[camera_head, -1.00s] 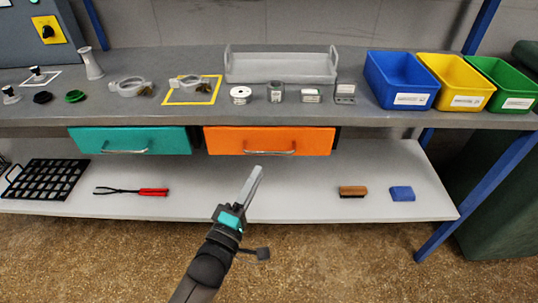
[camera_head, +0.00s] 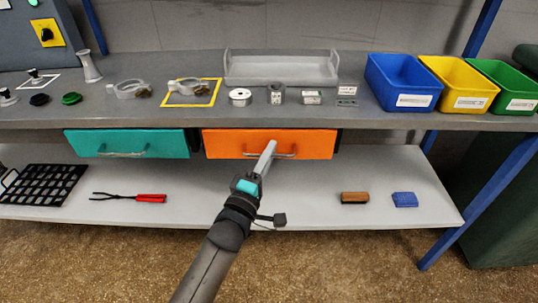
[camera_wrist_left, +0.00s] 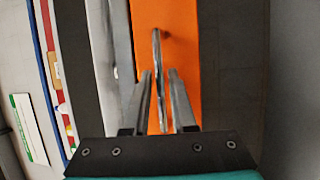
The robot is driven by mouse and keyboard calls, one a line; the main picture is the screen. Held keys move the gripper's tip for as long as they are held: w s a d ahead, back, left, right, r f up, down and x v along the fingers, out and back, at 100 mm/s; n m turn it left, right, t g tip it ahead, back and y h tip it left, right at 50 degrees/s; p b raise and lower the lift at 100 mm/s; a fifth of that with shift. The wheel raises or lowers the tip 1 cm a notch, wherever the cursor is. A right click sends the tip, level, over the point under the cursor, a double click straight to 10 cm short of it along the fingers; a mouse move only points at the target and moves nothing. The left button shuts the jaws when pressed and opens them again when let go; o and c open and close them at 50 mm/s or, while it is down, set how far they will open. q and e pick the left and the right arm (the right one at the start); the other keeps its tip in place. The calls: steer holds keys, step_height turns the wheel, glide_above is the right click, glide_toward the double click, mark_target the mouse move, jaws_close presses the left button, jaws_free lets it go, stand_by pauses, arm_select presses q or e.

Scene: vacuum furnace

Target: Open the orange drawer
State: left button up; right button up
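The orange drawer (camera_head: 225,144) sits under the grey workbench top, its front in line with the teal drawer beside it, so it looks closed. Its metal bar handle (camera_head: 288,156) is on the middle of the front. My left gripper (camera_head: 267,152) reaches up to this handle and overlaps it in the head view. In the left wrist view, the two fingers (camera_wrist_left: 160,95) stand apart, one on each side of the handle (camera_wrist_left: 156,65), with some space visible between. The orange front (camera_wrist_left: 182,40) shows behind it. My right gripper is not in view.
A teal drawer (camera_head: 90,143) is to the left. The lower shelf (camera_head: 310,215) holds a black grid tray (camera_head: 42,185), red-handled tongs (camera_head: 150,198), a brush (camera_head: 354,198) and a blue block (camera_head: 405,199). Bins and small parts stand on the workbench (camera_head: 380,121).

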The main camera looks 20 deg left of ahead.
arm_select(q)
jaws_close()
stand_by(1.3)
